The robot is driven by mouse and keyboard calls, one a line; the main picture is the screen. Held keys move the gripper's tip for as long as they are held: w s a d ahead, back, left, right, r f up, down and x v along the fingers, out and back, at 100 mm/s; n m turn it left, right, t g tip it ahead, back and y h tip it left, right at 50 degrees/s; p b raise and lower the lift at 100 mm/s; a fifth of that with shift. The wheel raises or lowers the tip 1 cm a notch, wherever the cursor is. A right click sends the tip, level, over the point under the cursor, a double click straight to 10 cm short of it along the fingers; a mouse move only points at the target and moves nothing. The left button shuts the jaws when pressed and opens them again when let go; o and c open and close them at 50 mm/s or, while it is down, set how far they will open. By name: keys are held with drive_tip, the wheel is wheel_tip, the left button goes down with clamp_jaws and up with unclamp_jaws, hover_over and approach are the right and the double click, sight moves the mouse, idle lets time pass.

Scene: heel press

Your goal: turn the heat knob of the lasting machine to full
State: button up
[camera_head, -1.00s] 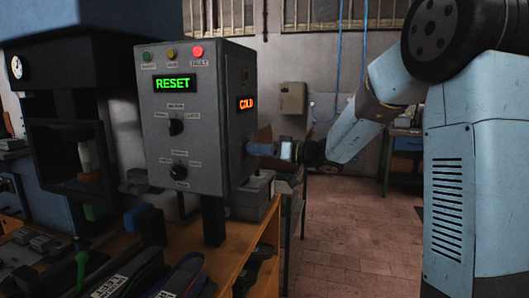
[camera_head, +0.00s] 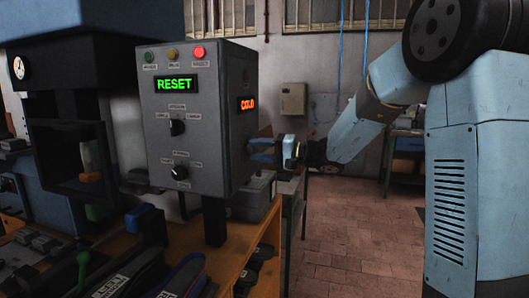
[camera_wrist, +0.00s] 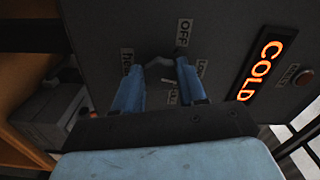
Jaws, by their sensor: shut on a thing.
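The lasting machine's grey control box (camera_head: 215,120) stands at centre-left in the head view. Its right side carries an orange COLD display (camera_head: 247,103), which also shows in the wrist view (camera_wrist: 262,68). My gripper (camera_head: 264,151) reaches that side below the display. In the wrist view, my two blue fingers (camera_wrist: 168,72) are shut on the dark heat knob (camera_wrist: 172,66), which they partly cover. Small labels surround the knob, including OFF (camera_wrist: 183,32); others are too tilted or covered to read. The knob is hidden in the head view.
A small round button (camera_wrist: 303,77) sits beyond the COLD display. Tools lie on the wooden bench (camera_head: 232,250) below. The floor (camera_head: 345,230) to the right is clear.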

drive_tip(key=m, duration=0.4)
drive_tip(key=shift+s+a, duration=0.15)
drive_tip(key=shift+a, duration=0.05)
drive_tip(key=shift+m, duration=2.2)
drive_tip(key=shift+f, duration=0.1)
drive_tip(key=o, duration=1)
drive_tip(key=shift+d, duration=0.1)
drive_tip(key=shift+o, duration=0.2)
drive_tip(key=shift+d+r, duration=0.15)
drive_tip(key=shift+r, duration=0.05)
